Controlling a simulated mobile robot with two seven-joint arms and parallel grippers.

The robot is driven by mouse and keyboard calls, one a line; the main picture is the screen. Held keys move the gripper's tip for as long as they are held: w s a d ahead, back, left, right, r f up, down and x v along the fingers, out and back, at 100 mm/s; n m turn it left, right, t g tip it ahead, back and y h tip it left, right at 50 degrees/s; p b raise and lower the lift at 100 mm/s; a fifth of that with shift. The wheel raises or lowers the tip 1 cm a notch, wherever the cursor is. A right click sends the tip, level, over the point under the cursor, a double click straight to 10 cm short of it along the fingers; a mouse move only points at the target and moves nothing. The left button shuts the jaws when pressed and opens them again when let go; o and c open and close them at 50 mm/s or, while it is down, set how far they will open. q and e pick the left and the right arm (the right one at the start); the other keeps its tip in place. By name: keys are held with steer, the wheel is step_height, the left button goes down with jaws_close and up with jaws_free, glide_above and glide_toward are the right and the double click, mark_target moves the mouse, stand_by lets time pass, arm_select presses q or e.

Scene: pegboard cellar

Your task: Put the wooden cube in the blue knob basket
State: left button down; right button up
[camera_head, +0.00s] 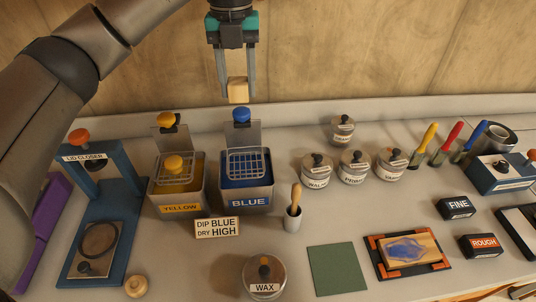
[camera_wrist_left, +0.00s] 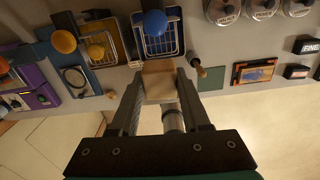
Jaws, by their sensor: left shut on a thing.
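My left gripper (camera_head: 237,84) is shut on the wooden cube (camera_head: 238,92), a small pale block, in the air above and behind the blue vat. The cube also shows between the fingers in the left wrist view (camera_wrist_left: 158,84). The blue knob basket (camera_head: 246,163) is a wire basket in the vat labelled BLUE (camera_head: 249,200), over blue liquid. Its blue knob (camera_head: 241,115) stands at the top of its back plate, just below the cube in the head view. The cube is apart from the basket. My right gripper is not in view.
The YELLOW vat (camera_head: 180,208) with a yellow-knobbed basket stands directly left of the blue one. A blue lid closer (camera_head: 105,225) is further left. A sign (camera_head: 217,227), a brush cup (camera_head: 292,222) and a wax tin (camera_head: 264,277) are in front; several lidded jars stand right.

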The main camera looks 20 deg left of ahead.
mark_target(246, 165)
arm_select(q)
steer(key=shift+w+r+n, duration=0.2)
steer(key=shift+w+n, duration=0.1)
step_height(246, 165, down, 20)
steer(key=shift+a+r, duration=0.1)
steer(key=shift+r, duration=0.05)
steer(key=c, duration=0.7)
jaws_free()
steer(key=shift+o, duration=0.2)
step_height(246, 165, up, 12)
steer(key=shift+b, duration=0.35)
